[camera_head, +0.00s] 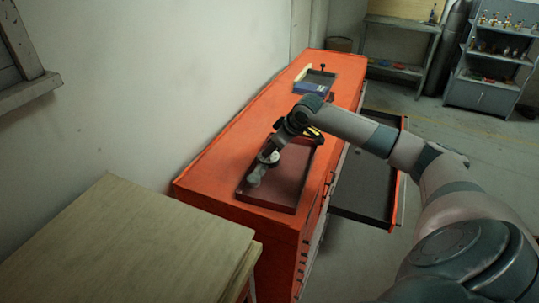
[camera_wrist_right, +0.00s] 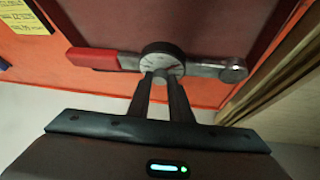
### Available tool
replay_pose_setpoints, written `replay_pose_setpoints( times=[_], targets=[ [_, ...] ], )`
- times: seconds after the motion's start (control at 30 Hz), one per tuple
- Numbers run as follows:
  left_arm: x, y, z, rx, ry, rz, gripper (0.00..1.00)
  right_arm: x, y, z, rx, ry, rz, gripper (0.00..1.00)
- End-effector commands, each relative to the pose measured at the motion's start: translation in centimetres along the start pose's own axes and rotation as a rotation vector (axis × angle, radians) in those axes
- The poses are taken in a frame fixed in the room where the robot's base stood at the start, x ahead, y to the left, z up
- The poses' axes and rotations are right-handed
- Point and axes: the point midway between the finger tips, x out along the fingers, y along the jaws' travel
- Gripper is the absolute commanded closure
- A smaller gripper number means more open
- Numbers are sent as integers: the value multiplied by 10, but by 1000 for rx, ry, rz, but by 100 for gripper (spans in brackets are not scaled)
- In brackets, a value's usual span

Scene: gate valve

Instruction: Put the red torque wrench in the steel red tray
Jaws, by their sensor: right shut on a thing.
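The red torque wrench (camera_wrist_right: 160,62) has a red handle at the left of the right wrist view, a round dial in the middle and a steel head at the right. My right gripper (camera_wrist_right: 160,78) is shut on it at the dial. In the head view the wrench (camera_head: 254,177) shows at the left side of the dark red tray (camera_head: 290,205), its grey head pointing toward the near end; my gripper (camera_head: 270,150) hides its handle. The tray (camera_wrist_right: 200,20) lies behind the wrench in the wrist view. I cannot tell whether they touch. My left gripper is out of view.
The tray rests on an orange tool cabinet (camera_head: 235,160) against the wall. Another tray with blue (camera_head: 310,86) is at its far end. An open drawer (camera_head: 370,185) sticks out to the right. A wooden table (camera_head: 115,240) stands near left.

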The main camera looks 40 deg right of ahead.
Motion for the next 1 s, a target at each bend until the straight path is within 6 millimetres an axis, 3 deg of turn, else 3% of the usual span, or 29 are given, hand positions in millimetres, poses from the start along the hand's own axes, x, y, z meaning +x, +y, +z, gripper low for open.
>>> replay_pose_setpoints(
  times=[0.57, 1.0],
  targets=[
    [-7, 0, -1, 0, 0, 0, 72, 7, -1, -4, 0, 5, 1, 100],
    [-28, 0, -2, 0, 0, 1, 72, 40, -5, 20, 0, -3, 0, 100]
  ],
)
